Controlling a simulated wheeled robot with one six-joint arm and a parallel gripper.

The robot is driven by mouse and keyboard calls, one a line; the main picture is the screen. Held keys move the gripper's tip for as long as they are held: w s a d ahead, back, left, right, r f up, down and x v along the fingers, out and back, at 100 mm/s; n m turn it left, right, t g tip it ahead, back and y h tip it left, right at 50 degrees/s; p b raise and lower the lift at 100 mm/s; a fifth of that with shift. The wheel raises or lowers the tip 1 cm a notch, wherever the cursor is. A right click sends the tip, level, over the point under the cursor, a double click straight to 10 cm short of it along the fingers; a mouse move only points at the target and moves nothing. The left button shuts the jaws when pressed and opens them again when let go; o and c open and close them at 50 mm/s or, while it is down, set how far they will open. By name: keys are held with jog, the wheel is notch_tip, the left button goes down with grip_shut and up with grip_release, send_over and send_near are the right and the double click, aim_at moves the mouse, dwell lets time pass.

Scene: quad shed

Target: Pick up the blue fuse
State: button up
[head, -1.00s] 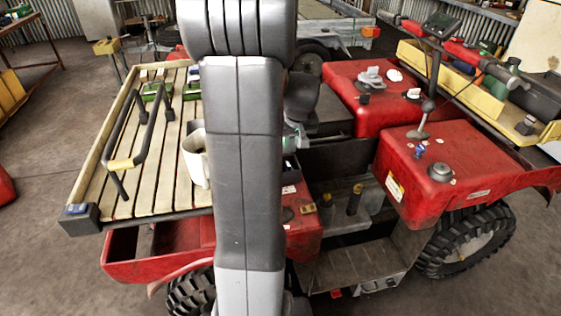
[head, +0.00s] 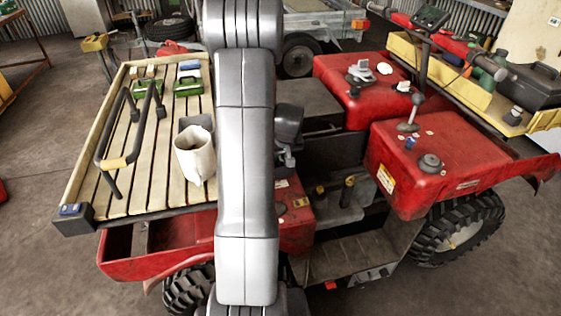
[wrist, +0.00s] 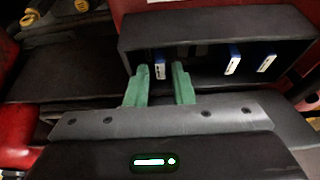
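In the head view my arm hides most of the gripper and the box.
The dark box (wrist: 215,30) has raised walls around the fuses. In the head view, a slatted rack (head: 140,180) at left carries a cream jug (head: 196,158), green items and a bar handle. A red quad body (head: 425,165) with a lever stands at right.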

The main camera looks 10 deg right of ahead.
jog(key=shift+w+f, duration=0.25)
jog(key=shift+f, duration=0.4)
grip_shut()
jog(key=shift+r, duration=0.15)
notch_tip(320, 180, up, 6)
jog(key=shift+r+b, duration=0.25)
jog(key=shift+b, duration=0.05)
jog(key=s+b, duration=0.3)
jog(key=s, duration=1.5)
jog(key=shift+d+r, duration=0.15)
jog(key=shift+d, duration=0.1)
